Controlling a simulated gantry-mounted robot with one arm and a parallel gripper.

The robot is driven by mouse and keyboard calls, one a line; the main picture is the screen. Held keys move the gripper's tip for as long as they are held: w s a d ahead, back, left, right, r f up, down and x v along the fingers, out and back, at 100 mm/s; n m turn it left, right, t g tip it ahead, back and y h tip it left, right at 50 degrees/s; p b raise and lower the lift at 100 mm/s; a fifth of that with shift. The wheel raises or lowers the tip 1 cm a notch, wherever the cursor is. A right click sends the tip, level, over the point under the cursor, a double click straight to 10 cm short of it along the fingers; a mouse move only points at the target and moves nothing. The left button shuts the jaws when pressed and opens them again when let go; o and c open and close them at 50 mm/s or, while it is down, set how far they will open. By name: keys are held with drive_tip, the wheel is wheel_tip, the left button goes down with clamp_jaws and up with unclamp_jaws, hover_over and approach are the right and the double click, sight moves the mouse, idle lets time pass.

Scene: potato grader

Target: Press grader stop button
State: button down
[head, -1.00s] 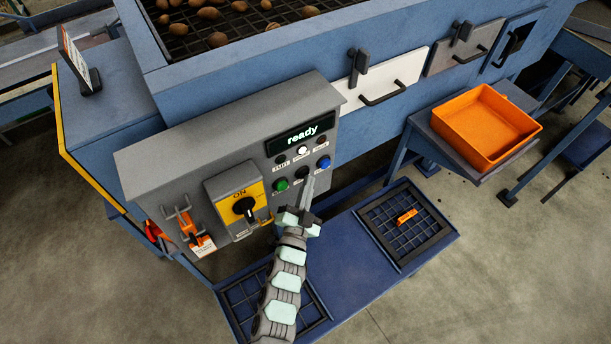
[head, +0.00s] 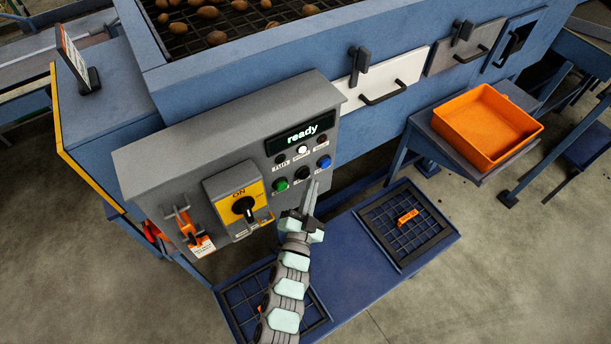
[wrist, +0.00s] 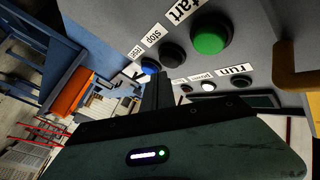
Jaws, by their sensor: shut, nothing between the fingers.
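The grader's grey control box (head: 150,165) has a display reading "ready". In its lower button row are a green start button (head: 281,184), a black stop button (head: 302,173) and a blue button (head: 324,162). The wrist view shows the stop button (wrist: 172,55) under its "stop" label, between the green button (wrist: 211,38) and the blue one (wrist: 150,66). My gripper (head: 314,185) is shut and empty, its thin fingers pointing up at the panel just below and right of the stop button. The fingers also show in the wrist view (wrist: 158,88); contact is not visible.
A yellow-backed rotary switch (head: 243,205) marked ON and an orange lever (head: 186,225) sit left of the buttons. An upper row holds a lit white lamp (head: 302,149). An orange tray (head: 487,128) stands right. A blue platform with grates (head: 405,225) lies below.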

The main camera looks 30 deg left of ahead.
drive_tip(key=d, duration=0.1)
drive_tip(key=s+d+b, duration=0.1)
drive_tip(key=d, duration=0.1)
drive_tip(key=s+d+b, duration=0.1)
drive_tip(key=shift+s+d, duration=0.2)
drive_tip(key=shift+s, duration=0.05)
idle(0.9)
